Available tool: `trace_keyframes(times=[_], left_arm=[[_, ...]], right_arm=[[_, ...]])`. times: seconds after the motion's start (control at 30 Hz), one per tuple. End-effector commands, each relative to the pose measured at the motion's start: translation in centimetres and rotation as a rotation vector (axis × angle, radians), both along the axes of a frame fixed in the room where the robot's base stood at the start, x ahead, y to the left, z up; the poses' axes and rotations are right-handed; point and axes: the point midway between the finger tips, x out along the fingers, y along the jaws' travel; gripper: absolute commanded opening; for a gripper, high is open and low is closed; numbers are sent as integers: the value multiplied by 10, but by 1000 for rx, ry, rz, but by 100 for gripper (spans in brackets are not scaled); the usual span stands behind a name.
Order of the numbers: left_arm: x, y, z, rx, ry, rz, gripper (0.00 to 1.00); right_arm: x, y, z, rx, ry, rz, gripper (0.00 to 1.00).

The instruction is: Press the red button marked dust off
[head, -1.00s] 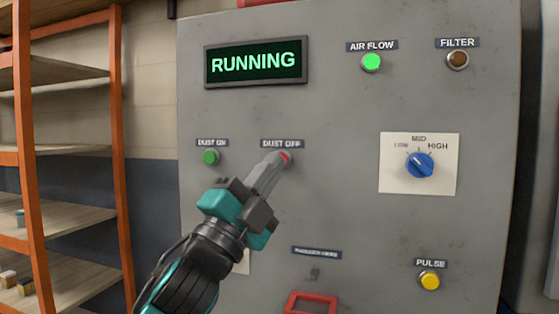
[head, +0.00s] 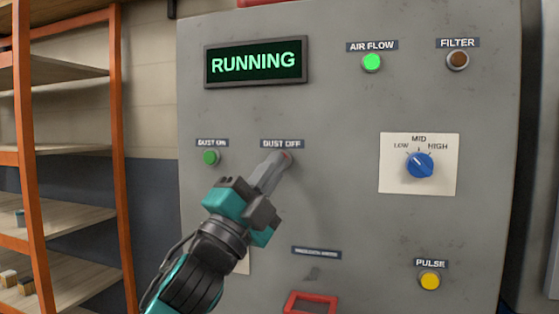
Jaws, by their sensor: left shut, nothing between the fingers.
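The red dust off button (head: 288,155) sits on the grey panel under the label DUST OFF (head: 282,143). Most of it is hidden behind my left gripper's fingers; only a small bit of red shows. My left gripper (head: 280,160) is shut and empty, its fingertips right at the button. I cannot tell whether they touch it. The display (head: 256,62) reads RUNNING in green. My right gripper is not in view.
The green dust on button (head: 211,157) is left of the fingers. A lit green air flow lamp (head: 371,63), a dark filter lamp (head: 457,60), a blue knob (head: 420,165) and a yellow pulse button (head: 429,281) are to the right. Orange shelving (head: 125,200) stands left.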

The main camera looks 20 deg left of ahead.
Motion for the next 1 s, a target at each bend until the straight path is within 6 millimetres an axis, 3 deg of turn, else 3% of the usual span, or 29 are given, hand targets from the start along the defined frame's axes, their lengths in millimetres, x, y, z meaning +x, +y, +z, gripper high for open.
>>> trace_keyframes(times=[0.67,1.0], left_arm=[[4,0,0,-1,-1,0,0],[-9,1,0,0,0,0,0]], right_arm=[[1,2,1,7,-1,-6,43],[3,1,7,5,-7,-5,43]])
